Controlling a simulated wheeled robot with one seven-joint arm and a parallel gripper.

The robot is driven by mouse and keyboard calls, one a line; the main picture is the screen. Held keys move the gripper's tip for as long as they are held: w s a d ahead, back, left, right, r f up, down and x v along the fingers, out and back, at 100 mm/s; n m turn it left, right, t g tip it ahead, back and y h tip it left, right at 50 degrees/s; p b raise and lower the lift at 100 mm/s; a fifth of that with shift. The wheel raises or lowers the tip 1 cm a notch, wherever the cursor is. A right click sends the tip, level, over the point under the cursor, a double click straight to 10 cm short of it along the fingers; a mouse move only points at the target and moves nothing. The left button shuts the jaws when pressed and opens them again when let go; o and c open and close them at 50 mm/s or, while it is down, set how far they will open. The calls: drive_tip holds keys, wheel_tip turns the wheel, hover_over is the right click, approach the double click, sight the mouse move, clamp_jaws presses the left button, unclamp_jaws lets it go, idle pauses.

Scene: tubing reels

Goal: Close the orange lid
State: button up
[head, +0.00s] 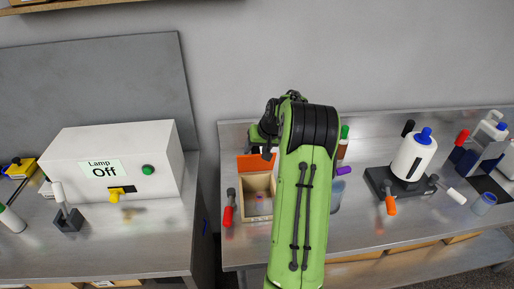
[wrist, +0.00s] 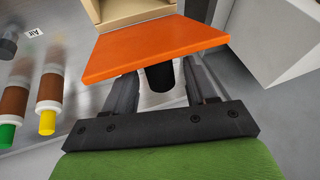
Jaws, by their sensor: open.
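The orange lid (head: 252,162) stands raised at the back edge of a small open wooden box (head: 249,206) in the head view. In the wrist view the lid (wrist: 150,42) spans the top middle, with part of the wooden box (wrist: 125,10) beyond it. A black cylinder (wrist: 160,78), perhaps a knob, shows just below the lid's near edge. My gripper (wrist: 160,72) is open, with one finger on each side of the cylinder. I cannot tell whether the fingers touch it or the lid. My arm hides the gripper's fingers in the head view.
A red-handled tool (head: 228,213) lies left of the box. A purple piece (head: 344,170) and a blue cup (head: 337,190) are right of my arm. A white lamp box (head: 110,165) stands on the left bench. Brown bottles (wrist: 48,88) show left in the wrist view.

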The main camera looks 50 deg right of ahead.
clamp_jaws()
